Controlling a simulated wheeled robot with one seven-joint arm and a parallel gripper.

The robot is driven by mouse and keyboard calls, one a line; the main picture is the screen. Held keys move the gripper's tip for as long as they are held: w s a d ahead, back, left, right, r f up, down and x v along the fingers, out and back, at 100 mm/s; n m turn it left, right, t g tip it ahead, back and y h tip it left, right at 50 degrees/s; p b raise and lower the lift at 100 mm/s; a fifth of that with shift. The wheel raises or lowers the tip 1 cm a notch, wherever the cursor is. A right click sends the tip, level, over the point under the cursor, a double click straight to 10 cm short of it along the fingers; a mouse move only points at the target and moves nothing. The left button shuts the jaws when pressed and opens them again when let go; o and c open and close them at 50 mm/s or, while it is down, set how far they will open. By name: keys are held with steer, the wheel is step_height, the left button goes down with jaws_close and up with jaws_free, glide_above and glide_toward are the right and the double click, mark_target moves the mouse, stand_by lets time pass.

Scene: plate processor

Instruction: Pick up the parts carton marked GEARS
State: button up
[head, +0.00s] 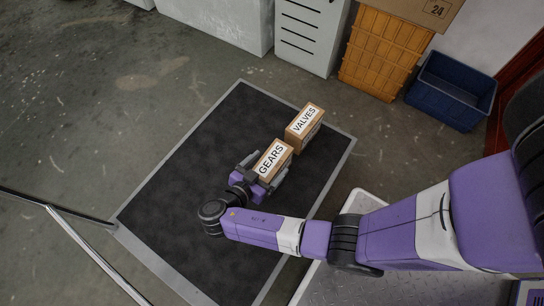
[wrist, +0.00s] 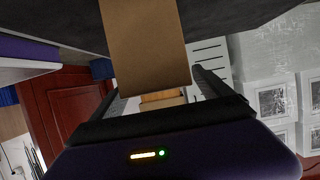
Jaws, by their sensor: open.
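The GEARS carton (head: 272,160) is a small brown box with a white label on top, on the dark mat. My gripper (head: 263,170) is open, with one finger on either side of the GEARS carton's near part. In the wrist view a plain brown face of the carton (wrist: 146,50) lies between the two fingers. Whether either finger touches it I cannot tell. The VALVES carton (head: 305,128), a similar brown box, stands just beyond it to the upper right.
The dark mat (head: 190,170) has a grey border and free room left of the cartons. An orange crate (head: 385,55) and a blue bin (head: 452,90) stand on the floor beyond it. A white slotted cabinet (head: 308,35) is at the back.

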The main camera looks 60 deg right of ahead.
mark_target(279, 156)
steer(key=shift+x, duration=1.45)
steer(key=shift+f, duration=0.1)
steer(key=shift+a, duration=0.1)
steer(key=shift+c, duration=0.4)
jaws_close()
